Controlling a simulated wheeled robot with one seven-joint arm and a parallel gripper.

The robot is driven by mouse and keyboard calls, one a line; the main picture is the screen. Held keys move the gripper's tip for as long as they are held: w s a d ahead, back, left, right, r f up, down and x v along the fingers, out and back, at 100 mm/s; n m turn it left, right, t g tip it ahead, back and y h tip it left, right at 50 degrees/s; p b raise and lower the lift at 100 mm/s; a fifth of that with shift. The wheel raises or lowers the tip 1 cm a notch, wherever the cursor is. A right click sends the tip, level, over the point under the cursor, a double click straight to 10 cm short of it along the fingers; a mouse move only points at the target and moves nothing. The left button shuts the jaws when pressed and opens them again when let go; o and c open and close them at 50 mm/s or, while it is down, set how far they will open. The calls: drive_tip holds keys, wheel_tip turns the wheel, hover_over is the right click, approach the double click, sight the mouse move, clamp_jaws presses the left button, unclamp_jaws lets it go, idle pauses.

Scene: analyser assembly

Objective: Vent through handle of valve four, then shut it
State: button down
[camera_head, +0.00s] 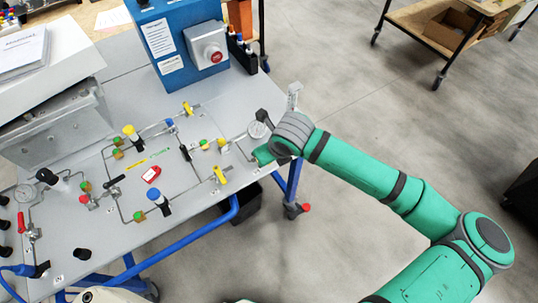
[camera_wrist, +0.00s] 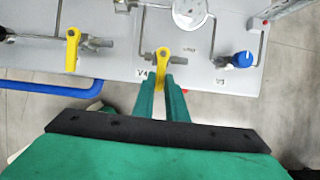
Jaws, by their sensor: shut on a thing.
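The yellow handle of valve four (camera_wrist: 162,67) is in the middle of the wrist view, beside a label that reads V4. It points down toward the panel's near edge, roughly across the pipe. My gripper (camera_wrist: 162,84) has its two green fingers shut on the lower part of this handle, one on each side. In the head view my gripper (camera_head: 263,155) is at the right end of the panel, and it hides the handle there.
Another yellow handle (camera_wrist: 72,50) is to the left. A blue knob (camera_wrist: 240,60) is to the right. A round gauge (camera_wrist: 190,11) is just beyond. The blue box (camera_head: 185,45) with a red button stands at the panel's back. Open floor lies to the right.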

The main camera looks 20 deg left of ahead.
drive_tip(key=c, duration=1.8)
unclamp_jaws()
drive_tip(key=shift+o, duration=0.2)
drive_tip(key=v, duration=1)
drive_tip(key=shift+r, duration=0.4)
drive_tip(key=shift+s, duration=0.1)
